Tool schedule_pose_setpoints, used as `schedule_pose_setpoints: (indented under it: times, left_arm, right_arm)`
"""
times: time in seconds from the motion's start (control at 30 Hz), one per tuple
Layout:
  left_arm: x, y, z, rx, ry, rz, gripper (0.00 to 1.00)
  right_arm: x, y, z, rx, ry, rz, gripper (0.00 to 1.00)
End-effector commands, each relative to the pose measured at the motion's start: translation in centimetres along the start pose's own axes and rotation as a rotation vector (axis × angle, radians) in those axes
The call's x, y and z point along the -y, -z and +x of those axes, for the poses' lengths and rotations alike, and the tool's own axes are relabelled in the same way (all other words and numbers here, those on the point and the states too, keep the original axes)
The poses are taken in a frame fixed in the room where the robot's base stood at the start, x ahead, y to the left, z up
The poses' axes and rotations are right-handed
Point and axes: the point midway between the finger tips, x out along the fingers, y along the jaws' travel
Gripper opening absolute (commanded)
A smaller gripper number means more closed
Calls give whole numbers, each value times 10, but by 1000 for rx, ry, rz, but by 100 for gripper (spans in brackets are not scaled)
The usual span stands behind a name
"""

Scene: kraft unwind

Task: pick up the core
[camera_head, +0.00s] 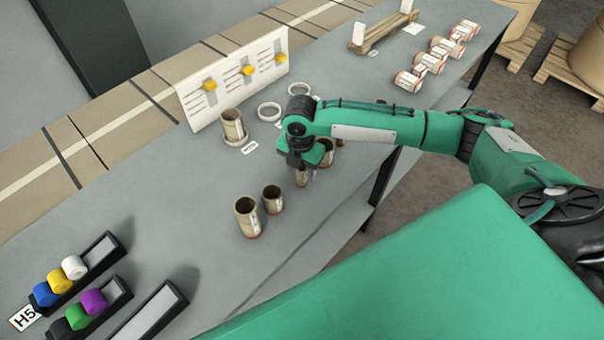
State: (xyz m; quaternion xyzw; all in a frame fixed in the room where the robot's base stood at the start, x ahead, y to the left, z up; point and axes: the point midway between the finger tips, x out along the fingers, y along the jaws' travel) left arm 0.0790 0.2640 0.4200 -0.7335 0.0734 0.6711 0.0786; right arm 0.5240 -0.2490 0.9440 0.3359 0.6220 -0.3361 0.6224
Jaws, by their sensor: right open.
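Several brown cardboard cores stand upright on the grey table. Two are in front, a larger core (248,217) and a smaller core (272,199). One core (302,178) is directly under my right gripper (303,166), and another core (326,153) is partly hidden behind the gripper. A further core (233,127) stands farther back by a small label. My right gripper is open and points down over the core beneath it; I cannot tell whether the fingers are around it. My left gripper is out of view.
A white board with yellow sliders (238,76) stands at the back. White rings (269,111) lie near it. Black trays with coloured rolls (90,302) are at front left. Several labelled rolls (430,60) and a wooden stand (383,32) are at far right. The left-middle table is clear.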

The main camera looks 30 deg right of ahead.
Motion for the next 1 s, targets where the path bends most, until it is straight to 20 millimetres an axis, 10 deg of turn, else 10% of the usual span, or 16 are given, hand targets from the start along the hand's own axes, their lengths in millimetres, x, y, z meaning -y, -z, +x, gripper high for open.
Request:
schedule_pose_setpoints:
  times: [0.63, 0.9, 1.0]
  left_arm:
    - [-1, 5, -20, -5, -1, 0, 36]
    - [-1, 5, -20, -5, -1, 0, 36]
    - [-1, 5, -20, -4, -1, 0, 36]
  right_arm:
    - [-1, -10, 51, 0, 0, -1, 52]
    - [-1, -10, 50, 0, 0, 0, 5]
    - [-1, -10, 50, 0, 0, 0, 5]
